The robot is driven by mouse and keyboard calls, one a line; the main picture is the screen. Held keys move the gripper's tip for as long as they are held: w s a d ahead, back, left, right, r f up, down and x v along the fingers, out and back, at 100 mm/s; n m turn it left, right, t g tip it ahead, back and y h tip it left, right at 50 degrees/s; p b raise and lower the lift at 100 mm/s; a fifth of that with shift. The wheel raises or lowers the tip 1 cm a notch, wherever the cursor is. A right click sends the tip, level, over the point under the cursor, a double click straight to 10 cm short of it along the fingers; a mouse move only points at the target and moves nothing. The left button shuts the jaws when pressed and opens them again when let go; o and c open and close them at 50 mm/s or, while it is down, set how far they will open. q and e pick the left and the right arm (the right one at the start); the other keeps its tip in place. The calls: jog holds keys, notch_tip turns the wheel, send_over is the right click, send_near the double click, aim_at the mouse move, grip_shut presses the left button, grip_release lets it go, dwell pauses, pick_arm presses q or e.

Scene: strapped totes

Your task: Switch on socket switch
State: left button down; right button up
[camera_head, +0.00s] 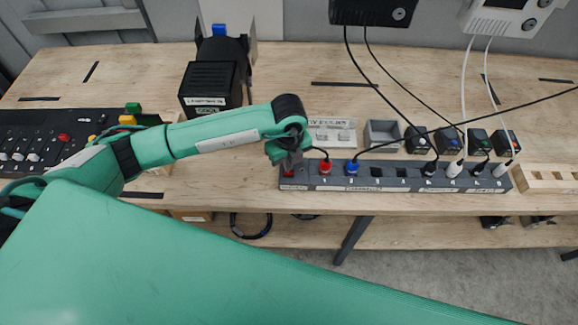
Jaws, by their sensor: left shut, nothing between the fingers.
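A long dark grey socket strip (340,182) lies along the front edge of the wooden table. At its left end is a small red switch (289,173), partly hidden by my left gripper. Whether the switch is on or off cannot be told. My left gripper (288,166) is shut and empty, pointing down over the strip's left end at the switch. Whether it touches the switch is unclear. A red plug (325,167) and a blue plug (352,168) sit in the strip beside it, with black and white plugs further right. My right gripper is not in view.
Several small dark boxes (447,139) and a grey tray (382,133) stand behind the strip. Black and white cables hang across the right side. A black device (211,84) stands at back left, a control panel (40,138) at far left, a wooden block (545,178) at right.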

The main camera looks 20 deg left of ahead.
pick_arm(q)
jog(key=shift+f+b, duration=0.75)
jog(key=shift+f, duration=0.2)
dwell(1.0)
jog(key=shift+r, duration=0.1)
jog(key=shift+r+p, duration=0.6)
jog(key=shift+r, duration=0.2)
jog(key=shift+r+p, duration=1.5)
jog(key=shift+r, duration=1.2)
jog(key=shift+f, duration=0.1)
